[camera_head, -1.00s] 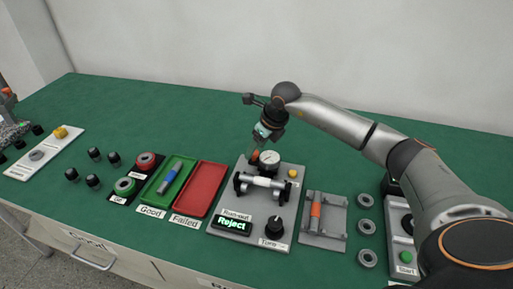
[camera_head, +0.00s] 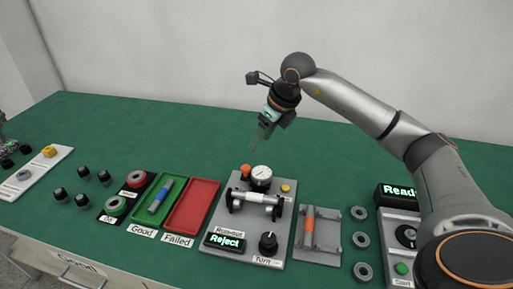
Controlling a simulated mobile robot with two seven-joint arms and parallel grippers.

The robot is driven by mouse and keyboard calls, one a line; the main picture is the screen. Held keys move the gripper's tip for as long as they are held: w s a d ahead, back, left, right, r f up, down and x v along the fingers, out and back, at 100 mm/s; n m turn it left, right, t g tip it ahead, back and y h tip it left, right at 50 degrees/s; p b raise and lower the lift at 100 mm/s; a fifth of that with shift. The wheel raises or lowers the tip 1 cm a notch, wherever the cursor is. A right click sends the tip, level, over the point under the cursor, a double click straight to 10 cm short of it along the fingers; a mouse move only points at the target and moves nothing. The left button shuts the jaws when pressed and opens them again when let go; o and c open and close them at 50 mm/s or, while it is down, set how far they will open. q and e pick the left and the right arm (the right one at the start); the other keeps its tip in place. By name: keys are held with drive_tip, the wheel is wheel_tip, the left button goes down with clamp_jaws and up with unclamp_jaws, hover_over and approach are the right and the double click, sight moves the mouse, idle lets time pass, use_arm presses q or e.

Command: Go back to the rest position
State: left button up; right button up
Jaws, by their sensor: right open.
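My right gripper (camera_head: 262,136) is open and empty, pointing down, above the green table behind the run-out gauge station. The run-out station (camera_head: 239,226) is a grey plate with a dial gauge (camera_head: 261,176), a shaft (camera_head: 260,197) lying across its supports, a black knob (camera_head: 268,243) and a display (camera_head: 225,241) lit "Reject". The gripper is apart from all of these.
A green Good tray (camera_head: 143,206) holds a blue-and-grey shaft (camera_head: 161,195). The red Failed tray (camera_head: 194,206) is empty. An orange-and-grey shaft (camera_head: 309,228) lies in a grey holder (camera_head: 328,252). Several rings (camera_head: 361,240) and a "Ready" display (camera_head: 397,191) are at right. The back of the table is clear.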

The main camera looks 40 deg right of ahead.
drive_tip(key=shift+s+r, duration=0.1)
drive_tip(key=shift+r, duration=0.25)
idle(0.3)
